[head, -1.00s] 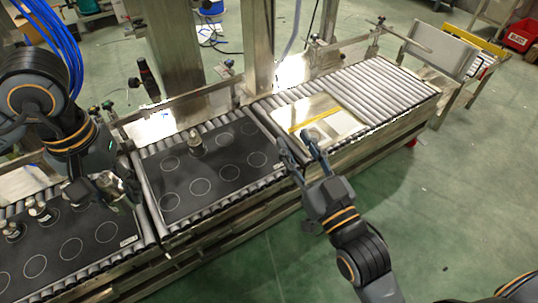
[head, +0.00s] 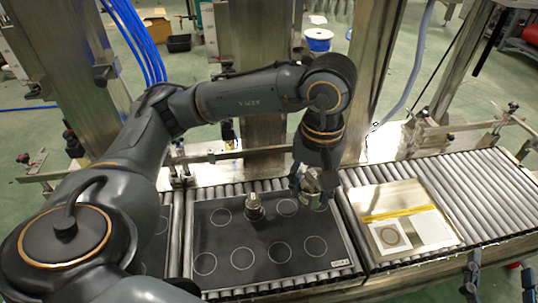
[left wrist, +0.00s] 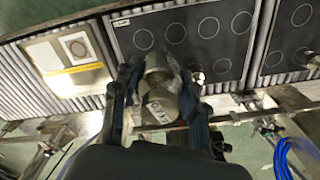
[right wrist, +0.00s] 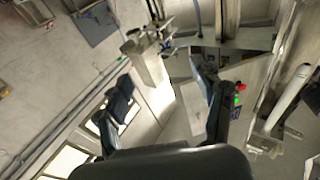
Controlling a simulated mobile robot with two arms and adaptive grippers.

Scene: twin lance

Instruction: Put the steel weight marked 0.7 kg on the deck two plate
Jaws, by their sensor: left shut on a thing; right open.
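My left gripper (head: 312,190) is shut on a steel weight (left wrist: 160,102) with a pale label too blurred to read. It holds the weight over the far right part of the middle black plate (head: 232,262), which has printed rings and a small unreadable label at its front right corner. Whether the held weight touches the plate cannot be told. Another steel weight (head: 254,207) stands upright on the same plate, left of my left gripper. My right gripper (head: 472,282) is open and empty at the lower right; its fingers also show in the right wrist view (right wrist: 165,88).
A steel plate with a yellow stripe (head: 395,214) and a ringed white square lies right of the black plate. Bare rollers (head: 490,195) extend further right. Another black plate (head: 152,262) is mostly hidden behind my left arm. Steel posts (head: 250,45) and a rail stand behind the conveyor.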

